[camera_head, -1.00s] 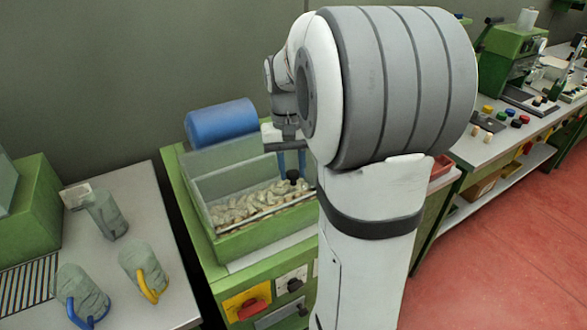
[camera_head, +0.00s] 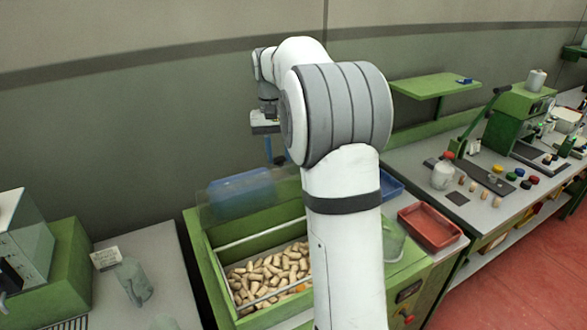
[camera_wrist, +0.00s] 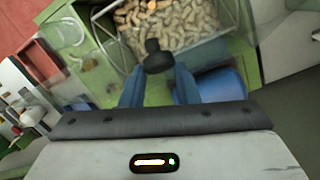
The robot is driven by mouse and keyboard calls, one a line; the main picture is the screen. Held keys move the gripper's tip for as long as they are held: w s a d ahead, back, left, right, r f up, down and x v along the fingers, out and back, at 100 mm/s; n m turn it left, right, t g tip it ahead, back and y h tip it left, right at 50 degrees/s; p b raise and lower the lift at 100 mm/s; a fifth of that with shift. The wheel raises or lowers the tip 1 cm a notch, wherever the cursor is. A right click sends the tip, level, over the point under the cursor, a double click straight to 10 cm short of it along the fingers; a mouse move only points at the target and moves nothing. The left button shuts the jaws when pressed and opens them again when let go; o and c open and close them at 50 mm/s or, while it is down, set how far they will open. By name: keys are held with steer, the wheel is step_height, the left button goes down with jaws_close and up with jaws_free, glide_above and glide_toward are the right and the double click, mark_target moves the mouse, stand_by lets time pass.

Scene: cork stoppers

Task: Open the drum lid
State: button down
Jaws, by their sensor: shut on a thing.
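The drum is a green-framed bin (camera_head: 206,255) full of pale corks (camera_head: 268,275). Its clear lid (camera_head: 215,205) stands tilted up at the back of the bin in the head view, with a blue cylinder showing through it. My gripper (camera_head: 268,148) is high behind the bin, its blue fingers partly hidden by my arm. In the wrist view my gripper (camera_wrist: 158,74) is shut on the lid's black knob (camera_wrist: 158,52), with the corks beyond it. The knob is not clearly visible in the head view.
A red tray (camera_head: 432,228) and a blue tray (camera_head: 391,187) are right of the bin. A wall stands close behind. My arm covers the bin's right side.

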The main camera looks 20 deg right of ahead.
steer(key=w, duration=0.4)
steer(key=shift+w+a+r, duration=0.15)
steer(key=shift+a+r, duration=0.15)
steer(key=shift+r, duration=0.1)
steer(key=c, duration=2.1)
jaws_free()
steer(key=shift+f, duration=0.2)
steer(key=shift+o, duration=0.7)
steer(key=shift+a+r, duration=0.1)
steer(key=shift+a, duration=0.25)
steer(key=shift+o, duration=0.8)
steer(key=shift+s+d+r, duration=0.1)
steer(key=shift+s, duration=0.1)
steer(key=shift+o, duration=0.8)
steer(key=shift+s+d, duration=0.1)
steer(key=shift+d, duration=0.15)
steer(key=shift+o, duration=1.4)
steer(key=shift+a, duration=0.1)
steer(key=shift+o, duration=1.3)
steer(key=shift+r, duration=0.1)
